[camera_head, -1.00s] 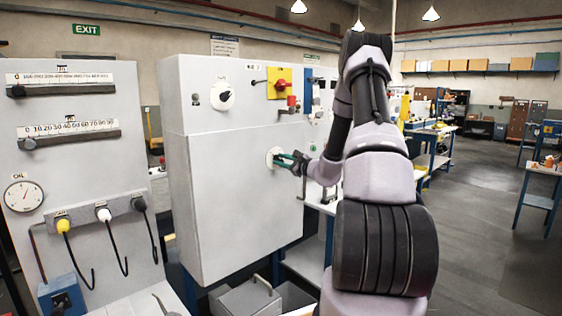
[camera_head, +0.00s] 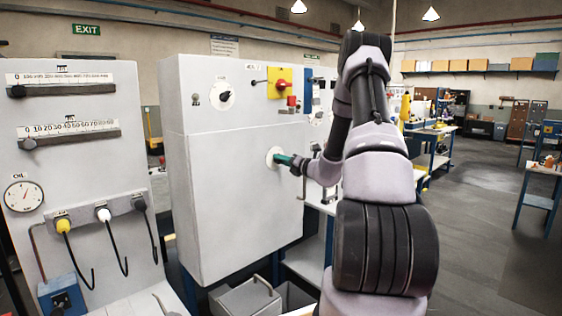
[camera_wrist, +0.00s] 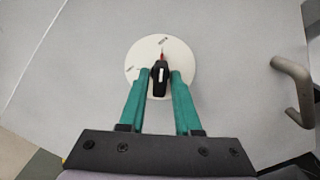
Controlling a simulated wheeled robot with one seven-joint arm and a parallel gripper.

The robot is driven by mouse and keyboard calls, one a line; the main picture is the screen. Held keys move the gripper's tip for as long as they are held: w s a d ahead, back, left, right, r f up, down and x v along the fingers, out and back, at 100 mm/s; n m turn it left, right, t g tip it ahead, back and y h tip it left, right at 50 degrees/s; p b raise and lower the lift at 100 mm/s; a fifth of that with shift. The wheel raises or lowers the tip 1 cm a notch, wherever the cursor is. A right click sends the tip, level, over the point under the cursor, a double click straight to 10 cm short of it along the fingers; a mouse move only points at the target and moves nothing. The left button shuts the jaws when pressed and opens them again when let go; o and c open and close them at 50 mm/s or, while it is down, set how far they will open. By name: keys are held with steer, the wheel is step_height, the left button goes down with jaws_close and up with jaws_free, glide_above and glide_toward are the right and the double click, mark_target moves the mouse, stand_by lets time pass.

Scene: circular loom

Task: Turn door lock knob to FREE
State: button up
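The door lock knob (camera_wrist: 160,76) is a small black knob with a white line, on a round white plate (camera_wrist: 184,53) on the pale grey cabinet door. In the wrist view it points up, with a small red mark at its tip. Two small labels, at the plate's top and left, are too small to read surely. My gripper (camera_wrist: 161,74) has its teal fingers close on both sides of the knob and looks shut on it. In the head view the gripper (camera_head: 285,159) meets the plate (camera_head: 272,155); the knob is hidden there.
A bent metal handle (camera_wrist: 294,88) stands out from the door to the right of the knob. Above are a white dial (camera_head: 222,96) and a red switch on a yellow plate (camera_head: 282,84). A panel with sliders and cables (camera_head: 80,160) stands at left.

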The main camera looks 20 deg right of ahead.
steer(key=shift+o, duration=1.1)
steer(key=v, duration=0.7)
stand_by(0.5)
